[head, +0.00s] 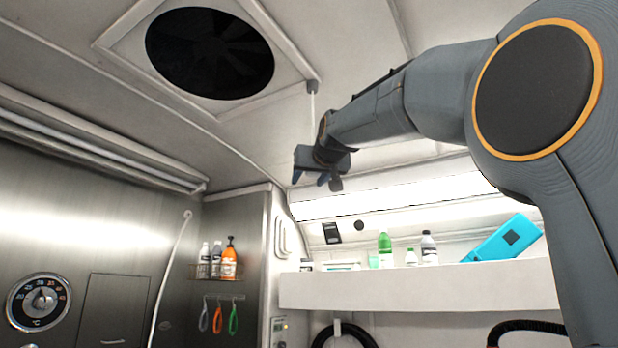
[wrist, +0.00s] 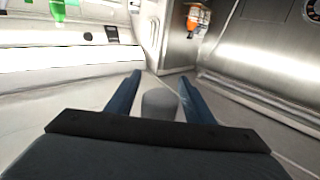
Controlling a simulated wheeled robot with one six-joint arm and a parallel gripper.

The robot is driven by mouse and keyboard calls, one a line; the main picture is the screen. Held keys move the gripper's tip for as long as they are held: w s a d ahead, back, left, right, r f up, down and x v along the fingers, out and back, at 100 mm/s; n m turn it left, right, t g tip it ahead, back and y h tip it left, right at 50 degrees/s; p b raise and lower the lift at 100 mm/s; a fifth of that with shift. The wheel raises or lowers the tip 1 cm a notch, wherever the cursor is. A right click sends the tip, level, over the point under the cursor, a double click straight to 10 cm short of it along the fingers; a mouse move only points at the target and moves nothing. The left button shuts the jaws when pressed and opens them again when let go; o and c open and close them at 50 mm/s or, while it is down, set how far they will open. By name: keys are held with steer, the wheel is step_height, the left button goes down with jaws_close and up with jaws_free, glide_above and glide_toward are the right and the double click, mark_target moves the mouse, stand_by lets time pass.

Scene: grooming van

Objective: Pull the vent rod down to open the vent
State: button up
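The round dark vent (head: 210,52) sits in a pale square frame in the ceiling, at the upper left of the head view. The thin white vent rod (head: 312,112) hangs from a small grey mount at the frame's right corner. Its lower part is hidden behind my gripper (head: 311,180), which points downward below the vent. In the wrist view, a grey cylinder (wrist: 160,104), which looks like the rod's end grip, stands between the two blue fingers of my gripper (wrist: 162,84). Gaps show on both sides of it, so the fingers are open and do not appear to touch it.
A white shelf (head: 420,287) with several bottles and a tilted turquoise case (head: 503,250) runs below and right of my gripper. A wire rack (head: 215,270) with bottles hangs on the steel wall at left. The air around my gripper looks clear.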

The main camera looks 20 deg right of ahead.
steer(key=shift+s+r, duration=0.15)
steer(key=s+b, duration=0.3)
steer(key=s, duration=0.4)
steer(key=shift+s+b, duration=0.3)
stand_by(0.4)
steer(key=w+f+g, duration=0.2)
steer(key=w+f, duration=0.2)
steer(key=f, duration=0.9)
steer(key=w+f+g, duration=0.3)
steer(key=f, duration=1)
step_height(320, 180, down, 22)
steer(key=s+f+g, duration=0.1)
steer(key=s+g, duration=0.1)
steer(key=g, duration=0.1)
steer(key=s+f+g, duration=0.2)
steer(key=s+f, duration=0.3)
steer(key=f, duration=0.5)
steer(key=s+f+g, duration=0.3)
steer(key=s+f, duration=0.3)
steer(key=f, duration=0.4)
steer(key=s+f+g+b, duration=0.1)
steer(key=s+f+g, duration=0.2)
steer(key=s+f, duration=1.1)
steer(key=shift+s+a+f+g, duration=0.3)
steer(key=shift+s+a, duration=0.15)
steer(key=shift+s, duration=0.6)
